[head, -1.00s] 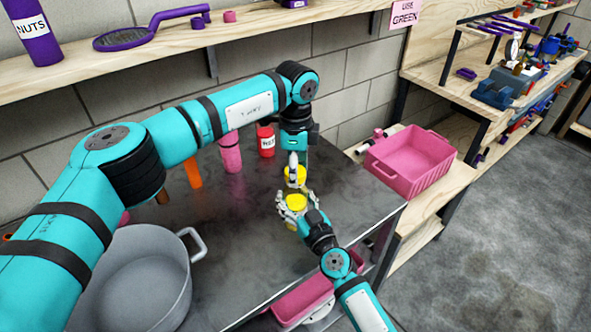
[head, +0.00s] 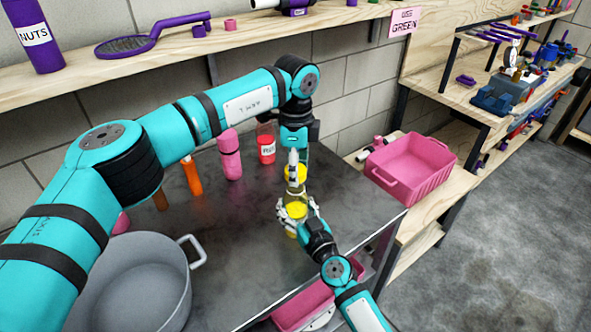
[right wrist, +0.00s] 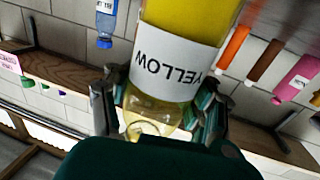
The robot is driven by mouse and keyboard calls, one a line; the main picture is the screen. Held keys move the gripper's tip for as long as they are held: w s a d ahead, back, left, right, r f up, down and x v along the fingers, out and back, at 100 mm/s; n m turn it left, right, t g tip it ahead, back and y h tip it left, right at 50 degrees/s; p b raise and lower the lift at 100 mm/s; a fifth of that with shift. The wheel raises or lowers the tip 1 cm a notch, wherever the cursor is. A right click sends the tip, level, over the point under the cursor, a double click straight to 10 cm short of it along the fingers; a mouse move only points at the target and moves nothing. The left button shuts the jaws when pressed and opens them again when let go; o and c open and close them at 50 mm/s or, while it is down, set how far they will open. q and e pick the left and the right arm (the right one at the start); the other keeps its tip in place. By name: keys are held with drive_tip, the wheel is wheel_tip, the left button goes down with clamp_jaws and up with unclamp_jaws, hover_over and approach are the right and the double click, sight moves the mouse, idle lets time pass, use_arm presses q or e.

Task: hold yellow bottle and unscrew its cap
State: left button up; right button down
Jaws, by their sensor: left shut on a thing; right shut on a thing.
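In the head view, my left gripper (head: 293,166) points down and is shut on the yellow cap (head: 295,175). Below it, my right gripper (head: 297,212) is shut around the yellow bottle (head: 293,211), which is clear with yellow liquid. A clear part of the bottle shows between the cap and my right fingers; I cannot tell whether cap and bottle touch. In the right wrist view, the bottle (right wrist: 190,35) appears upside down, with a white "YELLOW" label and a clear lower end between the fingers. No cap shows there.
A grey pot (head: 135,285) stands at the front left of the dark table (head: 235,225). A pink bin (head: 411,165) is to the right.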

use_arm(q)
wheel_tip(320, 180, up, 3)
drive_tip(key=shift+r, duration=0.2)
use_arm(e)
drive_tip(key=shift+c, duration=1.5)
unclamp_jaws()
drive_tip(key=v, duration=1.2)
